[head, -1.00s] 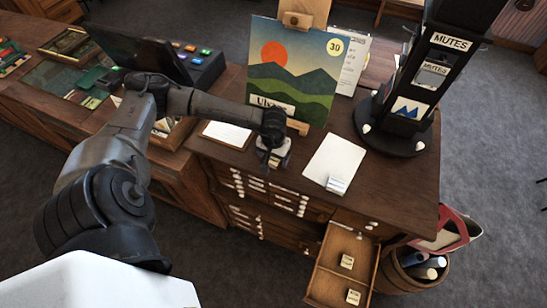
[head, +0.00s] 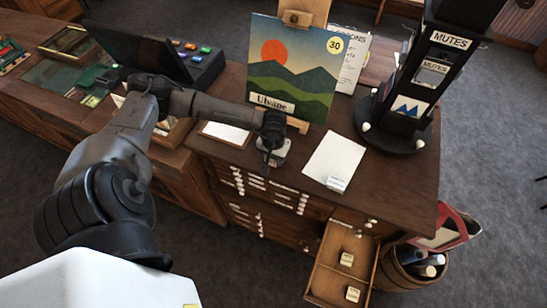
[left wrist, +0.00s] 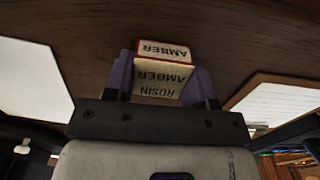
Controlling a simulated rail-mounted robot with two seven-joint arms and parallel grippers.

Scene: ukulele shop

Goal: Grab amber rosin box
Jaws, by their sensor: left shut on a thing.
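The amber rosin box (left wrist: 163,75) is a small cream box with a red-edged top, lettered "AMBER" and "ROSIN", in the left wrist view. My left gripper (left wrist: 160,85) is shut on it, with a purple finger pad on each side of the box. In the head view, the left gripper (head: 272,152) is over the front part of the wooden cabinet top (head: 300,185), in front of the picture. There, the gripper hides much of the box. I cannot tell whether the box touches the cabinet top. My right gripper is not in view.
A landscape picture (head: 292,75) stands behind the gripper. A white sheet (head: 334,158) lies to the right, with a black MUTES stand (head: 410,95) beyond. A drawer (head: 343,265) holding small boxes stands open at the front right. A white card (head: 227,133) lies left.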

